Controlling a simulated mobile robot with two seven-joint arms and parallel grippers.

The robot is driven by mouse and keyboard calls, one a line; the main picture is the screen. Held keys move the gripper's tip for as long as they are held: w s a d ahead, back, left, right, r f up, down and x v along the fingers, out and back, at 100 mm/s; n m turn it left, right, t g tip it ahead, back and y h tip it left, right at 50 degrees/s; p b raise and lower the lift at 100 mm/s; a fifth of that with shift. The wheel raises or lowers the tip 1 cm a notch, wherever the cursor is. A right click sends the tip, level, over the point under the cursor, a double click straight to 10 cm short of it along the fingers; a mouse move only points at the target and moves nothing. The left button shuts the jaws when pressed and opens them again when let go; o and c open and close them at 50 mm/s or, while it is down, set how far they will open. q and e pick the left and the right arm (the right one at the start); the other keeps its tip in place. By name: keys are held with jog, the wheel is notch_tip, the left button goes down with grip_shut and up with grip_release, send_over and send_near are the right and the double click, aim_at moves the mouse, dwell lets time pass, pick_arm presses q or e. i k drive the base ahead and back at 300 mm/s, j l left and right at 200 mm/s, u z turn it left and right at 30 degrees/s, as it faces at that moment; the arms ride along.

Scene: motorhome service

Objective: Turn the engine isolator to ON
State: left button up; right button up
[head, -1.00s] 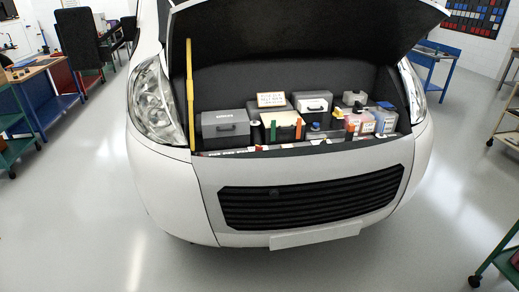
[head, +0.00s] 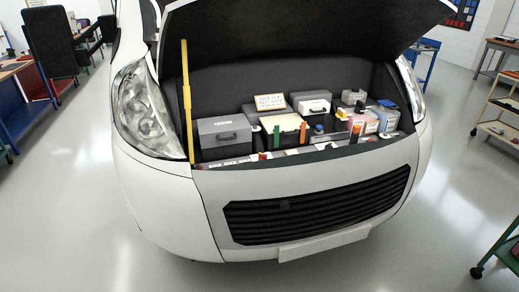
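The white motorhome front stands ahead with its hood (head: 300,30) raised, and its engine bay (head: 290,85) is open in the head view. The engine isolator is too small to pick out among the parts in the bay. Grey boxes stand inside, one at the left (head: 224,137) and one further right (head: 311,103). A sign (head: 270,101) stands between them. Small red, green and orange parts show near the front edge of the bay. Neither of my grippers is in view.
A yellow upright rod (head: 187,100) stands at the bay's left side. The bumper grille (head: 315,207) faces me. Trolleys stand at the right (head: 498,125). The floor in front is clear.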

aim_at(262, 157)
jog(key=i+j, duration=0.15)
jog(key=j, duration=0.2)
jog(key=i+j+z, duration=0.15)
jog(key=i+j, duration=0.2)
jog(key=j, duration=0.3)
jog(key=i+j+z, duration=0.1)
jog(key=j, duration=0.25)
jog(key=i+j+z, duration=0.1)
jog(key=j, duration=0.3)
jog(key=i+j, duration=0.2)
jog(key=j, duration=0.15)
jog(key=i+j+z, duration=0.1)
jog(key=j, duration=0.3)
jog(key=i+j+z, duration=0.1)
jog(key=j, duration=0.25)
jog(key=i, duration=0.05)
